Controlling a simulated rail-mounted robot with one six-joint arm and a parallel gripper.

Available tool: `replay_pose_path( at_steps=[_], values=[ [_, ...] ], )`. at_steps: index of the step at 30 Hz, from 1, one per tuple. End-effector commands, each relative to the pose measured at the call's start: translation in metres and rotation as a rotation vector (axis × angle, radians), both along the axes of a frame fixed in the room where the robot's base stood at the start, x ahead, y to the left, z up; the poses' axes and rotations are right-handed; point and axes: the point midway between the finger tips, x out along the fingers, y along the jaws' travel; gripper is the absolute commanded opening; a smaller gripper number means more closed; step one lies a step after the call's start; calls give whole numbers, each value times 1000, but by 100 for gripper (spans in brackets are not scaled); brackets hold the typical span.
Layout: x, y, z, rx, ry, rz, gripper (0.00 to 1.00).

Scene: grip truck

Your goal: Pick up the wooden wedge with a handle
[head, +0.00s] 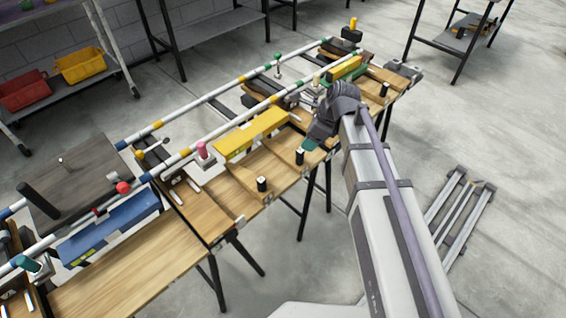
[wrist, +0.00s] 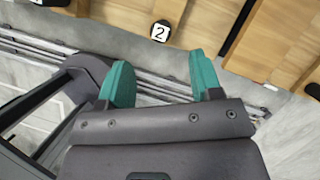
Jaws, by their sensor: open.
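Wooden pieces with short black upright handles sit along the near edge of the bench in the head view. One handle (head: 262,184) is at the centre, another handle (head: 300,157) is right of it, and a third handle (head: 384,90) is farther back. My gripper (head: 312,144) is close to the second one, its tips partly hidden by my wrist. In the wrist view my gripper (wrist: 160,78) has its two teal fingers apart with nothing between them. A dark handle with a white "2" label (wrist: 160,31) is beyond the fingertips on light wood, apart from them.
Yellow blocks (head: 250,134) and striped rails (head: 210,143) lie behind the wooden pieces. A blue piece (head: 112,222) and bare wooden boards (head: 130,262) are at the left.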

Motion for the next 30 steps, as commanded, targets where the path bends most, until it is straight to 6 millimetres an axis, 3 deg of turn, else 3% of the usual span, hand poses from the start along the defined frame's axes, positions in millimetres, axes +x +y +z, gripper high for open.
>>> replay_pose_path(
  at_steps=[5, 12, 19, 26, 30],
  values=[
    [0, 2, -7, 1, 8, -17, 59],
    [4, 18, -53, 1, 8, -15, 59],
    [5, 22, -59, 1, 7, -14, 59],
    [10, 36, -102, 0, 7, -13, 59],
    [10, 39, -102, 0, 6, -15, 59]
  ],
)
